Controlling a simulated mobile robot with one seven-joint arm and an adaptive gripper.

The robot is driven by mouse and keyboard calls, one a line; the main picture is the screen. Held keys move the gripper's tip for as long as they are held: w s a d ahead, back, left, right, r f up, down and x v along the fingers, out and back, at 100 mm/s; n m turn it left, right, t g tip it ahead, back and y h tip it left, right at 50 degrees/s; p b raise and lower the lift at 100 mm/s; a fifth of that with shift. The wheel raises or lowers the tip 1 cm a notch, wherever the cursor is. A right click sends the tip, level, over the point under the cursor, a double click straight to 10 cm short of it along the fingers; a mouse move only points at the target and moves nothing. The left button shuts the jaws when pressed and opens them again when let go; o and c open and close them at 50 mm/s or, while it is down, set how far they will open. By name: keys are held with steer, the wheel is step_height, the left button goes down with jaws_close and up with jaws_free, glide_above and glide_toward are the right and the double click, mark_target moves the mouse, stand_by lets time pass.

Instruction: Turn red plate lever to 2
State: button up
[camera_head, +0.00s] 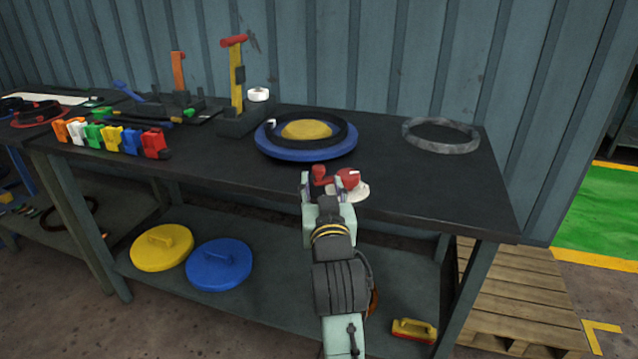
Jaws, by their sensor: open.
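A red lever (348,177) sits on a round whitish plate (358,192) near the front edge of the dark bench top, right of centre. A smaller red part (318,175) shows just left of it, between my fingers in the picture. My gripper (324,184) is open and reaches over the bench's front edge to the lever. My gripper and wrist hide part of the plate and lever. Any numbers on the plate are too small to read, and I cannot tell whether my fingers touch the lever.
Behind the lever lies a blue disc (307,152) with a black ring and yellow centre. A grey ring (440,135) lies at the back right. Several coloured clamps (108,138) and a yellow upright lever with red handle (236,75) stand left. The bench right of the plate is clear.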

mark_target(320, 172)
steer(key=w, duration=0.2)
steer(key=w+p, duration=0.1)
steer(key=w, duration=0.4)
steer(key=shift+w+a, duration=0.15)
steer(key=shift+a, duration=0.2)
steer(key=shift+c, duration=0.4)
jaws_close()
